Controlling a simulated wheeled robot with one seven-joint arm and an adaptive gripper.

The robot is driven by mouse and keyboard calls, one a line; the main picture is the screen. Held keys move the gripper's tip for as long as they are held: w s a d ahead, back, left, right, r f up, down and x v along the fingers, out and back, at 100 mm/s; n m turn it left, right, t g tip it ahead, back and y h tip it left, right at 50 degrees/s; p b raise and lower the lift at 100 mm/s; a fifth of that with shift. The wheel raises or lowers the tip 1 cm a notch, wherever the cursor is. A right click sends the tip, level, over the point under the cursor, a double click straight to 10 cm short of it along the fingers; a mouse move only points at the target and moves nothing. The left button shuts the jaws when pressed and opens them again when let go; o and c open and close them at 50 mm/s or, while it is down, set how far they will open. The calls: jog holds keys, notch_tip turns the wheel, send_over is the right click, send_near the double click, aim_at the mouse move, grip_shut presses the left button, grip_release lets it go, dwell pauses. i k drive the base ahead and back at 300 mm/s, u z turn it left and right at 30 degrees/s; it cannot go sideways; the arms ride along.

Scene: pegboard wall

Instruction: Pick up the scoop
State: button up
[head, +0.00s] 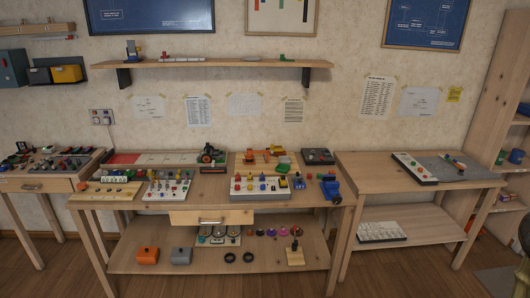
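I cannot pick out the scoop for sure; the things on the tables are small at this distance. A small reddish and pale object (454,164) lies on the grey mat (476,171) on the right table, but I cannot tell what it is. My gripper is not in the head view.
A middle workbench (213,193) carries boards with pegs, an orange toy vehicle (258,155) and a blue vise (330,186). Its lower shelf (205,262) holds several parts. A right table (370,180) and left table (40,184) flank it. The wooden floor in front is clear.

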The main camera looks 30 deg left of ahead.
aim_at(277, 147)
jog(key=u, duration=0.75)
jog(key=i, duration=0.65)
jog(key=u, duration=0.65)
